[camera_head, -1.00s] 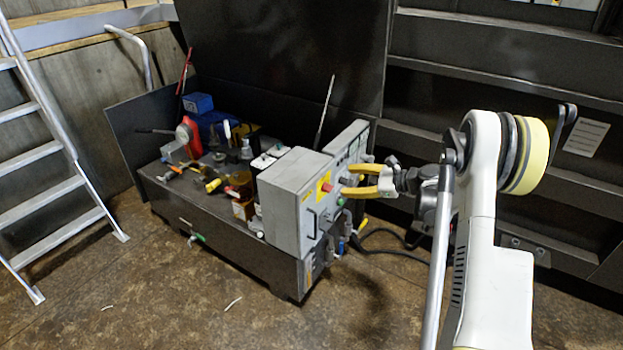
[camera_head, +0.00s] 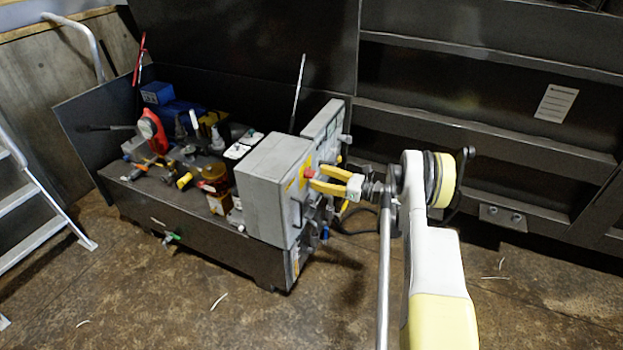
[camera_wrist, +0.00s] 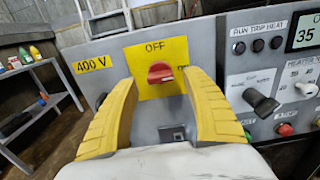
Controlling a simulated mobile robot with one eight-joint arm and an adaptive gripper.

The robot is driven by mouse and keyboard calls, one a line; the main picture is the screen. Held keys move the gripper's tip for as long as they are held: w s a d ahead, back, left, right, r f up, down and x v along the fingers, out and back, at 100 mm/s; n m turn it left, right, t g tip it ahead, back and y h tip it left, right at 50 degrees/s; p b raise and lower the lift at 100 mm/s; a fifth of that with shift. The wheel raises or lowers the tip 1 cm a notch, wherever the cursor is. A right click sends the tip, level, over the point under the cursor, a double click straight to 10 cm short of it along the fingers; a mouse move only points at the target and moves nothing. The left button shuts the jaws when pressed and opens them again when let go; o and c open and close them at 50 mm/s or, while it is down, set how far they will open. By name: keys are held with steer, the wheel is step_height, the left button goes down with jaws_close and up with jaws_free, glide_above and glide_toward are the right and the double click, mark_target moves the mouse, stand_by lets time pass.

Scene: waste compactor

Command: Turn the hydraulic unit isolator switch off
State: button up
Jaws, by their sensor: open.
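The isolator switch is a red rotary knob (camera_wrist: 160,73) on a yellow plate (camera_wrist: 174,51) marked "OFF" at the top, with a partly hidden marking at the right. It sits on the grey box (camera_head: 262,195) of the hydraulic unit; in the head view the red knob (camera_head: 308,173) shows just beyond my fingertips. My gripper (camera_wrist: 158,88) has yellow fingers and is open, one finger on each side of the knob in the wrist view. It also shows in the head view (camera_head: 318,180), in front of the panel. I cannot tell whether the fingers touch the knob.
A second grey panel (camera_wrist: 266,88) with a black handle (camera_wrist: 262,102), buttons and a display lies to the right. A "400 V" label (camera_wrist: 92,64) is at the left. A ladder (camera_head: 35,205) stands at the far left.

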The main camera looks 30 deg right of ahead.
mark_target(314, 175)
steer(key=shift+b+x, duration=0.3)
steer(key=shift+x, duration=1.2)
steer(key=c, duration=1.2)
steer(key=shift+o, duration=0.2)
